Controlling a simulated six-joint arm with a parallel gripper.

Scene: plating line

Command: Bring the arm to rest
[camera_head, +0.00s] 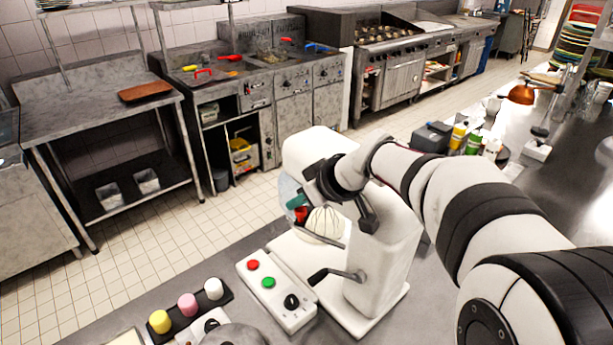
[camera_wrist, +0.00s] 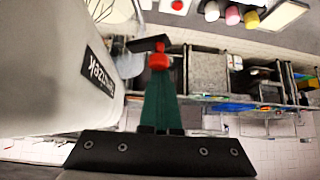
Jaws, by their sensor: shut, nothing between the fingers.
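My gripper (camera_head: 300,211) is shut and empty, with green fingers and red tips. In the head view it hangs beside the head of a white stand mixer (camera_head: 387,245), in front of the mixer's wire whisk (camera_head: 328,224). The gripper also shows in the wrist view (camera_wrist: 159,62), its fingers together. There the white mixer body (camera_wrist: 55,75) with a dark label fills the left side, close to the fingers. I cannot tell whether the gripper touches the mixer. My arm reaches in from the right and hides part of the mixer.
A white control box (camera_head: 277,290) with red and green buttons and a black knob stands left of the mixer. A black holder carries yellow (camera_head: 159,321), pink (camera_head: 187,304) and white (camera_head: 213,288) cylinders. Bottles (camera_head: 457,136) stand behind my arm. Open floor (camera_head: 150,260) lies beyond the counter.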

